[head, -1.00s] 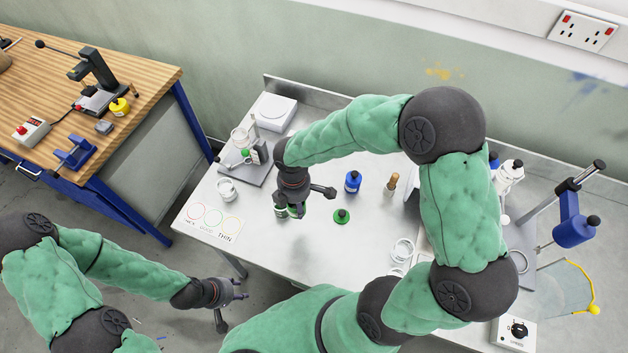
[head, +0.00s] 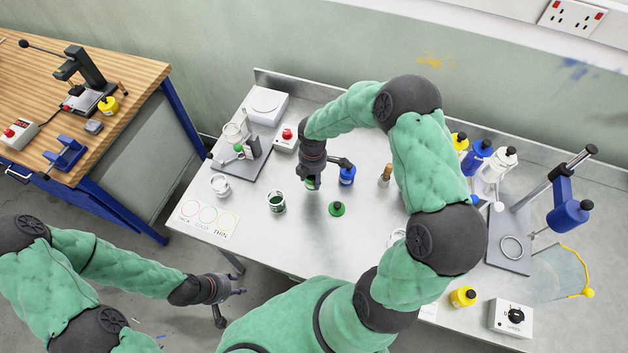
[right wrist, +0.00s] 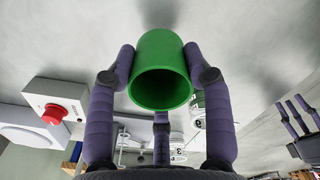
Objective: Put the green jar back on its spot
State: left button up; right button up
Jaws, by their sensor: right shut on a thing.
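My right gripper (head: 311,185) is shut on a green hollow cylinder, which looks like the green jar (right wrist: 161,62). In the right wrist view it sits between the purple fingers with its open mouth facing the camera. In the head view only a little green (head: 310,183) shows between the fingers, and its base is hidden. I cannot tell its height over the bench. Left of it stands a pale pot with dark green inside (head: 276,202). My left gripper (head: 232,294) is open and empty, in front of the bench.
A card with coloured rings (head: 208,216) lies at the left front. A box with a red knob (head: 286,138) stands behind. The front middle is clear.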

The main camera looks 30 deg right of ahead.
aim_at(314, 179)
jog(key=shift+w+d+f, duration=0.15)
jog(key=shift+d+f, duration=0.15)
jog(key=shift+f, duration=0.1)
notch_tip(314, 179, down, 3)
jog(key=shift+w+d+f, duration=0.1)
jog(key=shift+f, duration=0.1)
jog(key=o, duration=1.1)
jog(key=shift+f+b, duration=0.1)
jog(key=shift+b, duration=0.2)
jog(key=shift+r, duration=0.55)
notch_tip(314, 179, up, 11)
jog(key=shift+r+p, duration=0.15)
jog(key=shift+p, duration=0.6)
